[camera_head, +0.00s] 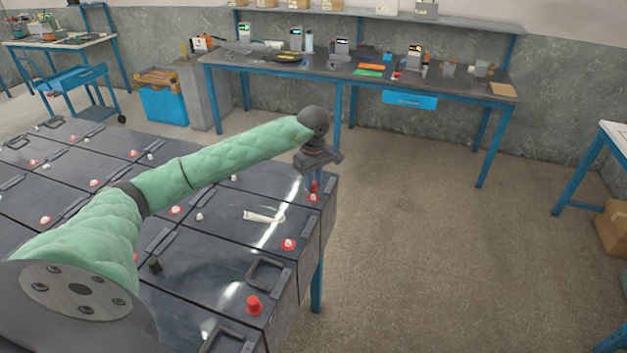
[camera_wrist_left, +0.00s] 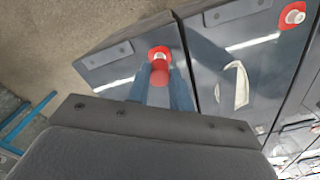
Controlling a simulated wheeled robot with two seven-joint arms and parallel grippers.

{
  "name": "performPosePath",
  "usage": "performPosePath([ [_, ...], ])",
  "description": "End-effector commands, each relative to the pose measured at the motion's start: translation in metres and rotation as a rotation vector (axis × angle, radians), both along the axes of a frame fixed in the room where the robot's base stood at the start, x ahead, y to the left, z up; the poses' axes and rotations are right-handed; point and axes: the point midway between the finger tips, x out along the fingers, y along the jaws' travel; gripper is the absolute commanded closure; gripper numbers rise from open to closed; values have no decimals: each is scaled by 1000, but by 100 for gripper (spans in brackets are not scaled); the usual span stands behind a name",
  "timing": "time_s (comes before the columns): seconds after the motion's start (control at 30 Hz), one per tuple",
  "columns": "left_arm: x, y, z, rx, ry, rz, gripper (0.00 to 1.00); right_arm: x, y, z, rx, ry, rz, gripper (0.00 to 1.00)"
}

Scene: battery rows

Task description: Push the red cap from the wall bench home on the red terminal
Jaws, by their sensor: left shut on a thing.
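My left gripper (camera_head: 315,182) hangs over the far right corner battery, its fingers pointing down. It is shut on the small red cap (camera_head: 314,187), which also shows between the fingers in the left wrist view (camera_wrist_left: 159,76). The red terminal (camera_head: 313,198) of that battery is just below the cap. In the left wrist view its red ring and pale post (camera_wrist_left: 159,53) show beside the cap, so the post is not fully covered. A small gap or a light touch between cap and terminal cannot be told apart. My right gripper is out of view.
Rows of dark batteries (camera_head: 226,282) with handles fill the near left. A white crumpled piece (camera_head: 264,216) lies on a neighbouring battery. A red cap (camera_head: 254,305) stands on a near battery. The wall bench (camera_head: 455,88) is behind, with open floor (camera_head: 430,240) to the right.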

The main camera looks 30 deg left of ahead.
Motion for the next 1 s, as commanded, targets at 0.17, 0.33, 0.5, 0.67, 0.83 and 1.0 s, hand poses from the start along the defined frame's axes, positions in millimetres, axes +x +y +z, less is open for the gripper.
performPosePath([
  [0.17, 0, 0, 0, 0, 0, 0, 99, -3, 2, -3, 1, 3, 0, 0],
  [0.33, 0, 0, -1, 1, 0, 0, 99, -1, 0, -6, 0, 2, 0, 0],
  [0.5, -1, -1, -1, 0, 1, 0, 99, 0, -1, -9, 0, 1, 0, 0],
  [0.67, -1, -1, 0, 0, 1, 0, 99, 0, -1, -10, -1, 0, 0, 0],
  [0.83, -1, -1, 0, 0, 0, 0, 99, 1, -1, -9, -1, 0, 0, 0],
  [1.0, -1, -1, 0, 0, 0, 0, 99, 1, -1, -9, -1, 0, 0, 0],
])
